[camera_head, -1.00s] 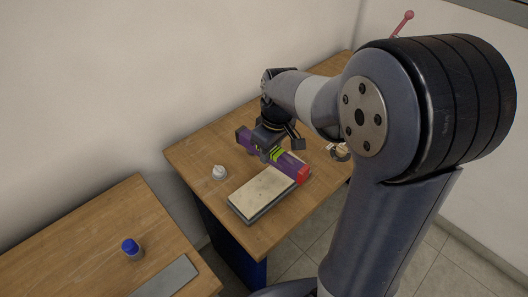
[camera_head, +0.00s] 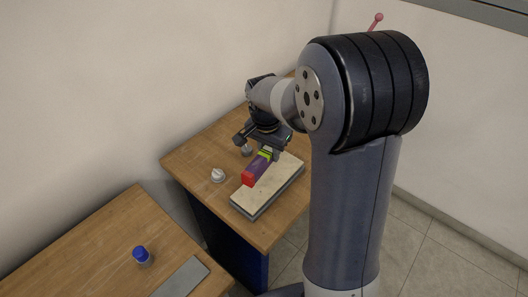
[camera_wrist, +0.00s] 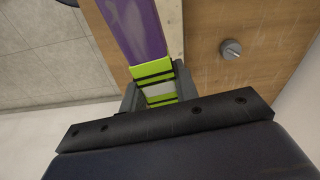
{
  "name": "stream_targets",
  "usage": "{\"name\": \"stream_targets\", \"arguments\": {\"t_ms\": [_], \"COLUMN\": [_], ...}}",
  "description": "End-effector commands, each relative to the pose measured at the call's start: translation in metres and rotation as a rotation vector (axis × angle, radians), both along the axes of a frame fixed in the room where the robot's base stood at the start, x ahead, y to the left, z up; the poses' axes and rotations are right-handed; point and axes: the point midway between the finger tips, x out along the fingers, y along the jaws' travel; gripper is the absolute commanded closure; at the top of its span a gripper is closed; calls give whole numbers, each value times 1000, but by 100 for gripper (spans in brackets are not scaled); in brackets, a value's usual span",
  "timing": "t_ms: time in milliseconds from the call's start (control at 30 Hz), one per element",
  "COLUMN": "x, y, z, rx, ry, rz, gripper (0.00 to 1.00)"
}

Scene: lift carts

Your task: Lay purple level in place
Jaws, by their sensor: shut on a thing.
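The purple level (camera_head: 262,165) has a red end cap and a yellow-green middle band. In the head view it is above the pale-topped slab (camera_head: 276,187) on the far table, its red end toward the camera; I cannot tell whether it touches the slab. My gripper (camera_head: 268,146) is shut on the level at its middle. In the wrist view the purple body (camera_wrist: 134,28) runs up from between the jaws (camera_wrist: 158,93), which grip the green-banded part. The far end of the level is hidden behind my gripper in the head view.
A white knob-like object (camera_head: 217,175) stands on the far table (camera_head: 195,160) left of the slab. Another small grey object (camera_head: 246,150) is behind it. On the nearer table (camera_head: 100,235) are a blue-capped bottle (camera_head: 141,254) and a grey plate (camera_head: 182,277). A wall is close behind.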

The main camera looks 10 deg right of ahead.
Motion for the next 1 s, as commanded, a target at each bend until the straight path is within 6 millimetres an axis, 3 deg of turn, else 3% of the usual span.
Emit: {"name": "stream_targets", "arguments": {"t_ms": [200, 667, 1000], "x": [3, 3, 3], "y": [-6, -6, -6], "z": [0, -1, -27], "rx": [-1, -1, -1], "ry": [-1, -2, -2], "rz": [-134, -149, -148], "gripper": [100, 100, 100]}}
